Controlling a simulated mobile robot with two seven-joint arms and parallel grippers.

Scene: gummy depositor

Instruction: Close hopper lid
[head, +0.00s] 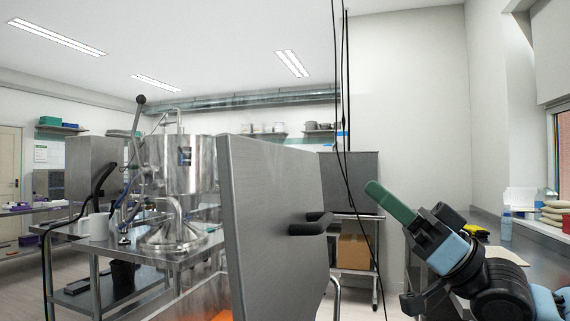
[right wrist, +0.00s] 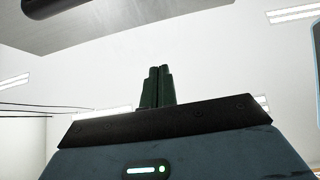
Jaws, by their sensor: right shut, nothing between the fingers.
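The hopper lid (head: 268,215) appears to be the large brushed-metal panel standing upright in the middle of the head view. A black handle (head: 310,225) sticks out from its right face. My right gripper (head: 374,188) has green fingers and is to the right of the lid, apart from it, pointing up and left. It is shut and empty. In the right wrist view the green fingers (right wrist: 158,72) are together against the pale ceiling. A grey metal panel (right wrist: 110,10) with a dark handle (right wrist: 42,6) shows at the top left there, probably the lid. My left gripper is not in view.
A steel kettle (head: 180,165) stands on a metal table to the left. Black cables (head: 345,110) hang behind the lid. A grey metal box (head: 350,180) stands on a cart with a cardboard box (head: 354,250). A counter (head: 490,228) runs along the right wall.

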